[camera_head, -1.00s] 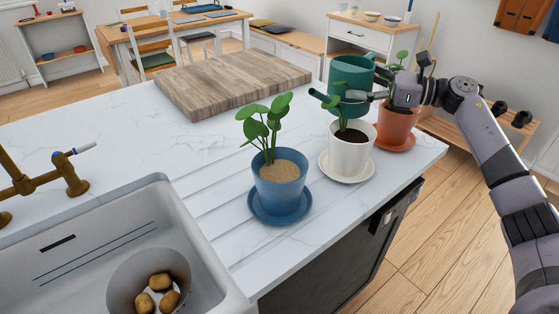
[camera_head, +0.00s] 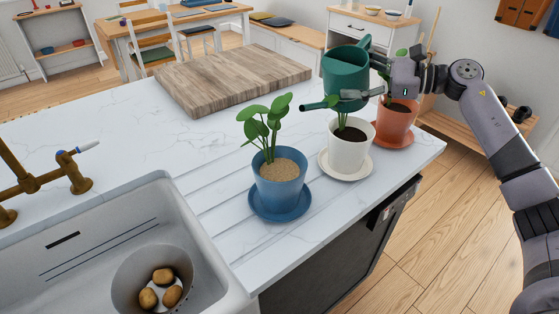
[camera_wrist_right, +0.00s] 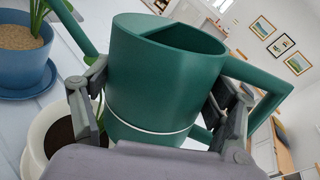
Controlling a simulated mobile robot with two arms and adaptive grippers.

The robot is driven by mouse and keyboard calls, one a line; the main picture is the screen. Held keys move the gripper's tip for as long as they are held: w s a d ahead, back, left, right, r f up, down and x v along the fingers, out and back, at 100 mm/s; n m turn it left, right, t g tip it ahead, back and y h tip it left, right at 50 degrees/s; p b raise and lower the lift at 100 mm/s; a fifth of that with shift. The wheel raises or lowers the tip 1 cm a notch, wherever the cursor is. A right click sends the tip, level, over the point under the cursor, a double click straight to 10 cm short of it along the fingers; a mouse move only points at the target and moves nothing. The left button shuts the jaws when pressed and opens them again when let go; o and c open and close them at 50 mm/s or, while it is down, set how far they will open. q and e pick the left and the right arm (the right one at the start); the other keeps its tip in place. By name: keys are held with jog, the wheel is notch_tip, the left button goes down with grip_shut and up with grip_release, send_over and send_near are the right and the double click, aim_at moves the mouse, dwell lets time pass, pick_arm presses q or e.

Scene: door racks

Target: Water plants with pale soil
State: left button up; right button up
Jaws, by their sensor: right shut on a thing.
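My right gripper (camera_head: 366,94) is shut on a green watering can (camera_head: 345,70), held above the pots; its spout points left and looks slightly tipped. The can fills the middle of the right wrist view (camera_wrist_right: 165,80), between both fingers. A blue pot (camera_head: 279,190) with pale, sandy soil (camera_head: 281,170) and a leafy plant (camera_head: 264,124) stands on a blue saucer. A white pot (camera_head: 348,154) with dark soil (camera_head: 350,134) stands below the can, which hides part of its plant. A terracotta pot (camera_head: 395,126) with dark soil stands behind, partly hidden. My left gripper is not in view.
A sink (camera_head: 185,225) with a round bowl of potatoes (camera_head: 162,285) is at the lower left, with a brass tap (camera_head: 70,175). A wooden board (camera_head: 232,80) lies behind the pots. The counter's front edge runs along the right.

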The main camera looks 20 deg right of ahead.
jog(key=shift+s+r, duration=0.15)
jog(key=shift+s, duration=0.05)
jog(key=shift+w+a, duration=0.1)
jog(key=shift+a, duration=0.05)
jog(key=shift+s+a, duration=0.1)
jog(key=shift+s, duration=0.1)
jog(key=shift+w+n+h, duration=0.1)
jog(key=shift+n+h, duration=0.2)
jog(key=shift+s+a, duration=0.3)
dwell(0.6)
jog(key=shift+w+f, duration=0.1)
jog(key=shift+f, duration=0.15)
dwell(0.5)
jog(key=shift+a, duration=0.1)
dwell(0.3)
